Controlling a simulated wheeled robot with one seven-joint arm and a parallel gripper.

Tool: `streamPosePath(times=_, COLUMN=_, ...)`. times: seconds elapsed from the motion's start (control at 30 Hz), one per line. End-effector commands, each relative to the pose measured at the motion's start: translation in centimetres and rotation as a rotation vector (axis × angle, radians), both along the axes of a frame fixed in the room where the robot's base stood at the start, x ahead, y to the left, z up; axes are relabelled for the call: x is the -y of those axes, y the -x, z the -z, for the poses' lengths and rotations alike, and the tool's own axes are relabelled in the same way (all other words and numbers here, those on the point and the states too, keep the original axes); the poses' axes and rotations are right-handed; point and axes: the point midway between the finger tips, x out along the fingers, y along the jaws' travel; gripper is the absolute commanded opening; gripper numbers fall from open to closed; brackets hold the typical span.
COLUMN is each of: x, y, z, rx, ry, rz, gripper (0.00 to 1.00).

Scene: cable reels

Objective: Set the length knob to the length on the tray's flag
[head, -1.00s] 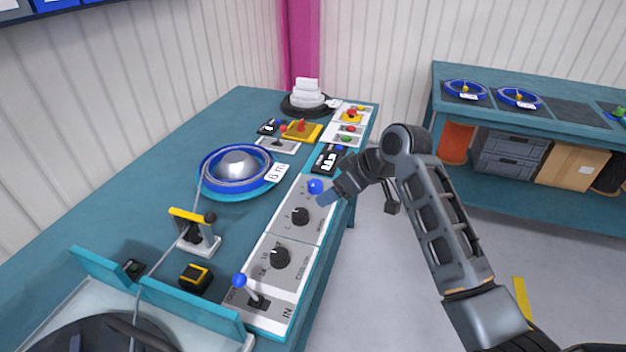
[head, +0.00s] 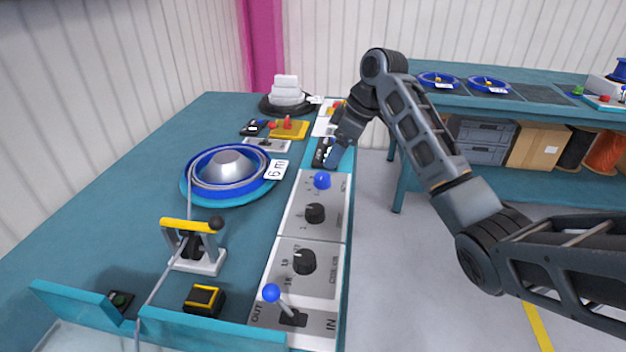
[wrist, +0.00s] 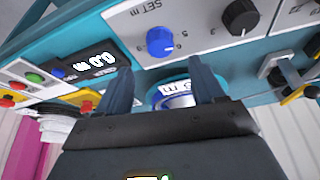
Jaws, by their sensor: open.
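The blue length knob (head: 321,180) sits on a white panel along the bench's right side. In the wrist view the knob (wrist: 160,42) is beside "SET m" and scale numbers; its exact setting is unclear. The flag (head: 276,169) on the blue tray (head: 187,187) appears to read 6 m; in the wrist view the flag (wrist: 178,87) is partly hidden by a finger. My gripper (wrist: 160,82) is open and empty, its fingers apart and clear of the knob. In the head view my gripper (head: 336,152) is over the panel just beyond the knob.
A black display (wrist: 92,62) reads 0.0 m. Black knobs (head: 315,213) (head: 304,261) and a blue-tipped lever (head: 271,293) are nearer on the panel. A yellow-handled clamp (head: 190,226) stands left. Open floor lies right of the bench.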

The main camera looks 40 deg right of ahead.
Motion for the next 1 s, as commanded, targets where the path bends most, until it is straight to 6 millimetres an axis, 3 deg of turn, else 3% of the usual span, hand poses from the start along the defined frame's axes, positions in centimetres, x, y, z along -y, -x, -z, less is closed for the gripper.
streamPosePath(times=0.5, x=-1.2, y=-2.2, z=6.2, rx=-0.002, ry=-0.001, rz=0.001, gripper=0.68)
streamPosePath(times=0.87, x=-1.4, y=-2.5, z=6.8, rx=0.001, ry=0.000, rz=0.000, gripper=0.68)
streamPosePath(times=1.0, x=-1.4, y=-2.5, z=6.8, rx=0.001, ry=0.000, rz=0.000, gripper=0.57)
